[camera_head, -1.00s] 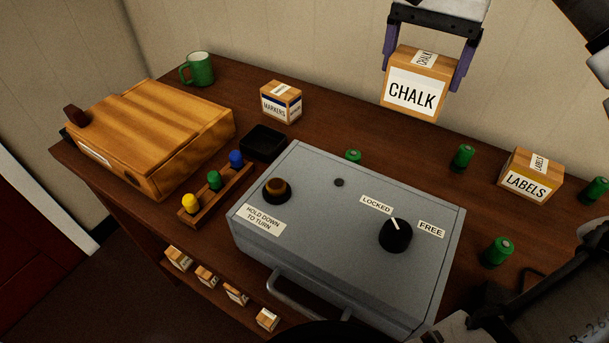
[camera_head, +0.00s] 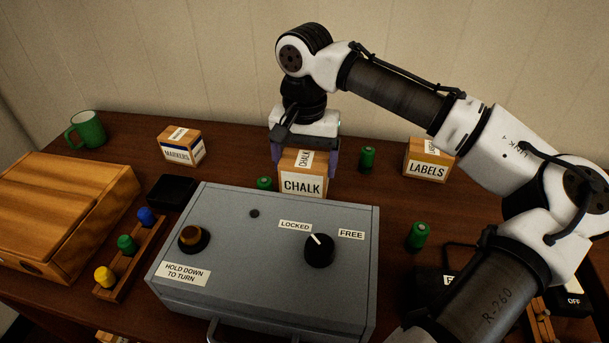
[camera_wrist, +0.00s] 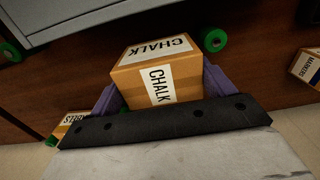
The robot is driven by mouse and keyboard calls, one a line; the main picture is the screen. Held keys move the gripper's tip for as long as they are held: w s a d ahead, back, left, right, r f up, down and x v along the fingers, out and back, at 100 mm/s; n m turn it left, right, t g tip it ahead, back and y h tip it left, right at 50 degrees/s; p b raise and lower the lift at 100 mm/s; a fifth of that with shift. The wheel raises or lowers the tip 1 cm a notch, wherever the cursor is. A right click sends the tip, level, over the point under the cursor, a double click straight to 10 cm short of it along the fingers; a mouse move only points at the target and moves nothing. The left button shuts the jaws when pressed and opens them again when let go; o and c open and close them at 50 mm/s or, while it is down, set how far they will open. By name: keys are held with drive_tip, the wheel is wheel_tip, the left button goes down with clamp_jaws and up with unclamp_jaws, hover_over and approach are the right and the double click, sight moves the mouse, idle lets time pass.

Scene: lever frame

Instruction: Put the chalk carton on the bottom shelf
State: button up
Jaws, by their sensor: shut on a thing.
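The chalk carton (camera_head: 303,183), a brown box with white CHALK labels, is upright behind the grey case in the head view. My gripper (camera_head: 305,158) is shut on it, with purple fingers on its left and right sides. The carton also fills the middle of the wrist view (camera_wrist: 158,75) between the fingers (camera_wrist: 160,88). Its base is hidden behind the case's back edge, so I cannot tell if it touches the tabletop. The bottom shelf is mostly out of view; only a sliver of a small carton (camera_head: 106,337) shows below the table's front edge.
The grey case (camera_head: 262,270) with amber button and knob stands in front of the carton. Green cylinders (camera_head: 367,158) stand close by. The labels carton (camera_head: 428,162) is right, the markers carton (camera_head: 182,148) left. A wooden box (camera_head: 60,215), peg rack (camera_head: 130,255) and mug (camera_head: 86,130) are further left.

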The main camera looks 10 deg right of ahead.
sight(305, 177)
drive_tip(key=shift+f, duration=2.1)
drive_tip(key=shift+f, duration=0.1)
drive_tip(key=o, duration=0.9)
drive_tip(key=shift+o, duration=0.2)
